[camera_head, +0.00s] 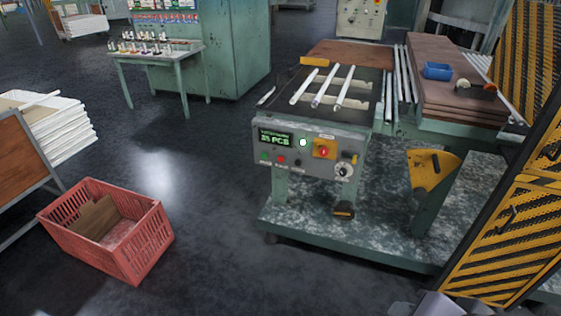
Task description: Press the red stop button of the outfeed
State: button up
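The outfeed's grey control panel (310,172) faces me on the front of a green machine, right of the picture's middle. A small red button (281,159) sits at its lower left, beside a green button (264,156). A larger red button (323,150) sits on a yellow-orange plate further right. The labels are too small to read, so I cannot tell which is marked stop. A green-lit display (275,137) seems to read a count in PCS, and a round lamp (303,142) glows pale green. My gripper is not in view; a grey part at the bottom edge may be my arm.
A red crate (150,235) with cardboard stands on the floor at left. A yellow-black guard (510,235) stands at right. The floor (215,215) between crate and machine is clear.

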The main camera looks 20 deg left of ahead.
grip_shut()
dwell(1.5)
